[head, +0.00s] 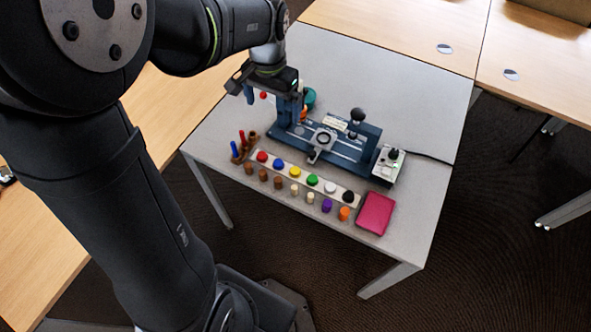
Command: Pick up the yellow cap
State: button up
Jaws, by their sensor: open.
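The yellow cap (295,172) sits in a row of coloured caps on a pale strip (329,189) near the front of the grey table. It lies between the blue cap (279,164) and the green cap (312,180). My gripper (268,97) is open, up and behind the row to the left, near the left end of the blue fixture. It is well apart from the yellow cap. The fingertips are small and partly lost against the fixture, and I see nothing held between them.
Several small brown, cream, purple and orange pegs stand in front of the strip. A rack with coloured sticks (242,147) is at the left. The blue fixture (345,148) fills the middle. A grey box (388,165) and pink pad (375,213) are at the right. The back right is clear.

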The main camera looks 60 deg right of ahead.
jog(key=c, duration=1.1)
jog(key=shift+o, duration=0.2)
jog(key=m, duration=0.1)
send_over(295, 170)
notch_tip(295, 170, down, 7)
jog(key=f, duration=1)
jog(key=shift+d+f, duration=0.15)
jog(key=shift+d, duration=0.15)
jog(key=shift+a+f, duration=0.2)
jog(key=shift+f, duration=1.4)
jog(key=shift+a+f, duration=0.15)
jog(key=shift+f, duration=1.4)
